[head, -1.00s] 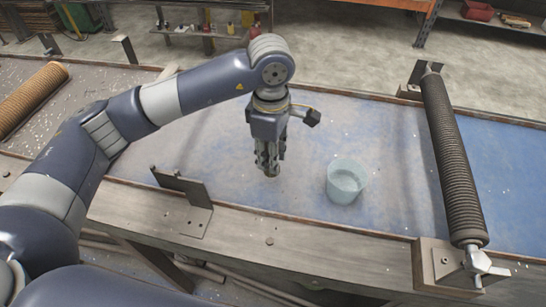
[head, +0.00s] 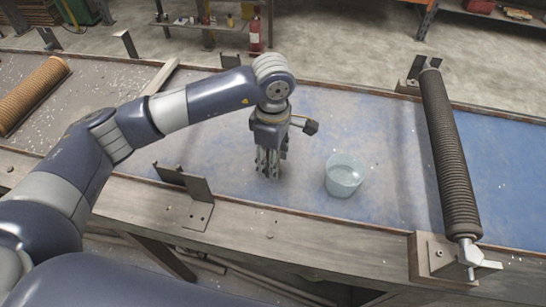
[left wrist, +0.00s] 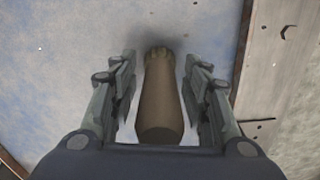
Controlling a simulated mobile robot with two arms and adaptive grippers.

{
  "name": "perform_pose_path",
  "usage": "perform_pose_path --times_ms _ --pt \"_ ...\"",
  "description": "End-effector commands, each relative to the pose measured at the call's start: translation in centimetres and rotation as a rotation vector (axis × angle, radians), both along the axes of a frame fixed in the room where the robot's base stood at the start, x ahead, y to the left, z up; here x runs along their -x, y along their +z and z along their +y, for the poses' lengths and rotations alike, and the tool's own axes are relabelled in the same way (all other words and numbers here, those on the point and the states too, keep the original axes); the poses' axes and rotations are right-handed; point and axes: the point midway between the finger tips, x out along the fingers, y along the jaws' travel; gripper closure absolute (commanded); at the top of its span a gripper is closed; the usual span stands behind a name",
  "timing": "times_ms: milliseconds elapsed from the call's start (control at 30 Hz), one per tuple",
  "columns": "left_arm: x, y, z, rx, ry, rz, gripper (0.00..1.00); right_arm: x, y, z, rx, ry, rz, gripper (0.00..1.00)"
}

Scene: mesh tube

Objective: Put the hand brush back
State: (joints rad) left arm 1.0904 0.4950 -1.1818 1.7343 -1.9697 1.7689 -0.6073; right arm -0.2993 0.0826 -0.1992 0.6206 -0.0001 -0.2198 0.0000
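The hand brush's tan, tapered handle (left wrist: 160,100) shows in the left wrist view, between the two fingers of my left gripper (left wrist: 160,92). Bare strips of table show on both sides of the handle, so the fingers look open around it without gripping it. The handle's narrower, notched end points away from the camera, and a dark shadow lies by it. In the head view my left gripper (head: 268,174) points down close over the table, left of the clear cup; the brush cannot be made out there. My right gripper is not in view.
The clear cup (head: 343,174) stands on the worn blue table (head: 385,130). A dark ribbed roller (head: 449,150) crosses the table at the right, a tan roller (head: 32,95) lies at the far left. A metal bracket (head: 185,182) stands on the front edge.

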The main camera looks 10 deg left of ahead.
Motion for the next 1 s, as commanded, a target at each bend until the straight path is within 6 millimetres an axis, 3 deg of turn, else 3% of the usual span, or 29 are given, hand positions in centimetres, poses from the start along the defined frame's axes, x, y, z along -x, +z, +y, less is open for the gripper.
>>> perform_pose_path --times_ms 400,800,1000 --pt "-0.1 0.8 0.0 0.001 0.000 -0.003 0.55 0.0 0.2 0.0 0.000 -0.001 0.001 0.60" --pt "-0.1 8.9 0.0 0.001 0.000 -0.005 0.55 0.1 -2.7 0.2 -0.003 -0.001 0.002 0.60" --pt "0.0 11.6 0.0 0.000 0.001 -0.002 0.55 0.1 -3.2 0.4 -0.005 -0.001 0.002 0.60"
